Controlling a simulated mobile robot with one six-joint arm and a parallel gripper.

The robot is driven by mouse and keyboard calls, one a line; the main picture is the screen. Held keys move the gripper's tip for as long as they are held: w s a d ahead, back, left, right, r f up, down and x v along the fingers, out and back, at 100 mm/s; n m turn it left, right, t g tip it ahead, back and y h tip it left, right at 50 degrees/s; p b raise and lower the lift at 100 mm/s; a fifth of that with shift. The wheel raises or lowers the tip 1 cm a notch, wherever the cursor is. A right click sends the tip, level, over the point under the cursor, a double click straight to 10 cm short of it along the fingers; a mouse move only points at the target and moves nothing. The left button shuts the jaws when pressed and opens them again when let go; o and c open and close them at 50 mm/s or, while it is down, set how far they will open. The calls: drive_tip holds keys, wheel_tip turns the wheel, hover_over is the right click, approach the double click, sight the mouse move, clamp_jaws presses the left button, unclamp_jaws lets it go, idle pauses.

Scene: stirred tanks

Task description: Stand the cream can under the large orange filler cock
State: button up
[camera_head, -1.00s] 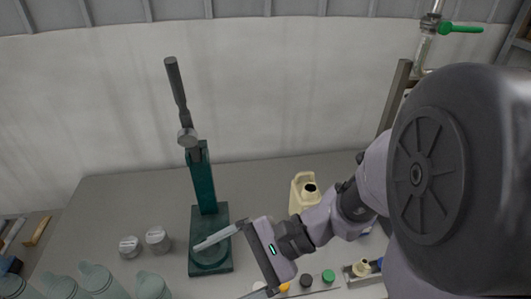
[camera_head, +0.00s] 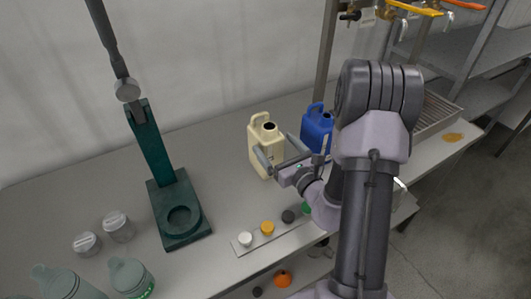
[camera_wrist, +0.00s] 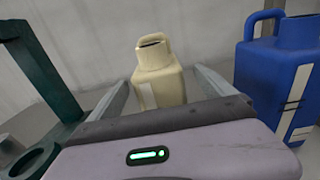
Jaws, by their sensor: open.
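The cream can (camera_head: 266,146) stands upright on the bench, its dark mouth uncapped and its handle at the upper left. In the wrist view the cream can (camera_wrist: 160,78) is between and beyond my two fingers. My gripper (camera_head: 278,148) is open in front of the can, with its fingers on either side; I cannot tell whether they touch it. Several cocks hang at the top right. An orange lever (camera_head: 416,8) and a red-orange lever (camera_head: 464,4) show there, partly cut off by the picture's top edge. I cannot tell which is the large filler cock.
A blue can (camera_head: 317,130) stands just right of the cream can, also in the wrist view (camera_wrist: 275,85). A green press (camera_head: 160,160) stands to the left. A strip of coloured caps (camera_head: 267,228) lies in front. A grated tray (camera_head: 436,114) is at the right.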

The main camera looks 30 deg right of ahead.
sight(265, 134)
drive_tip(key=w, duration=0.4)
drive_tip(key=w+b, duration=0.1)
drive_tip(key=w, duration=0.1)
drive_tip(key=shift+a+r, duration=0.1)
drive_tip(key=shift+a, duration=0.15)
clamp_jaws()
